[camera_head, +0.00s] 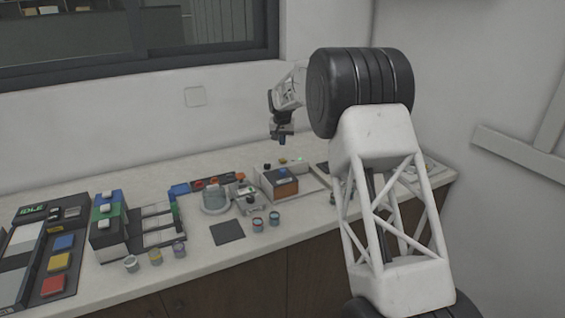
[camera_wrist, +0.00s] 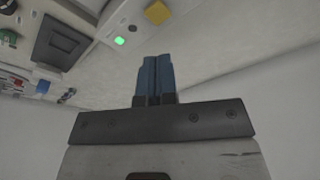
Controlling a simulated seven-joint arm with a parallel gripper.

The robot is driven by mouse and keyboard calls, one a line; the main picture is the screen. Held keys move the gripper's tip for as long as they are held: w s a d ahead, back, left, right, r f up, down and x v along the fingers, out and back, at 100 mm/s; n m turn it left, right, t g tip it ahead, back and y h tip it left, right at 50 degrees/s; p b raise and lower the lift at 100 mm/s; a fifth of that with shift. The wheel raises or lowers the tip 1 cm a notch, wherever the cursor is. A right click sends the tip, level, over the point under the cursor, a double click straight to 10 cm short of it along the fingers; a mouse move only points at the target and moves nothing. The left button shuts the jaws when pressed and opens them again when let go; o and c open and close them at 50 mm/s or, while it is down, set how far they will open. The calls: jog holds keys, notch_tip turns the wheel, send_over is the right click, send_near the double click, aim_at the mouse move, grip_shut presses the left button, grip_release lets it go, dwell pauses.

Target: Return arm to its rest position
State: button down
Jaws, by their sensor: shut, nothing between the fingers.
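My gripper (camera_head: 282,140) hangs above the back of the counter, in front of the wall, at the end of my raised arm. Its fingertips point down and it is clear of the things below. In the wrist view my gripper (camera_wrist: 154,58) shows two blue fingers pressed together with nothing between them. The mounting press (camera_head: 283,187), a light box with an orange and dark front, appears to stand on the counter below and near my gripper. A green light (camera_wrist: 119,41) and a yellow button (camera_wrist: 158,12) show beyond the fingers in the wrist view.
The counter (camera_head: 320,222) carries several small jars, including one (camera_head: 258,224) near a dark square mat (camera_head: 227,232). A round grey device (camera_head: 215,199) stands left of the press. A panel with coloured buttons (camera_head: 60,262) is at far left. Air around my gripper is free.

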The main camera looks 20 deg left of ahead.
jog(key=shift+d, duration=0.1)
dwell(0.3)
jog(key=s+d+r, duration=0.6)
jog(key=d, duration=0.3)
jog(key=s+d+r+m, duration=0.1)
jog(key=s+d+r, duration=0.4)
jog(key=d, duration=0.4)
jog(key=s+d+r, duration=0.6)
jog(key=d, duration=0.3)
jog(key=s+d+r+m, duration=0.1)
jog(key=s+d+r, duration=0.2)
jog(key=s+d, duration=1.25)
jog(key=s+d+f, duration=0.3)
jog(key=s+d, duration=0.1)
jog(key=s, duration=0.7)
jog(key=s+d+f, duration=0.3)
jog(key=s+d, duration=0.1)
jog(key=s, duration=0.8)
jog(key=s+d+f+m, duration=0.1)
jog(key=s+d+f, duration=0.2)
jog(key=s, duration=0.9)
jog(key=shift+d+h, duration=0.4)
jog(key=shift+d, duration=0.25)
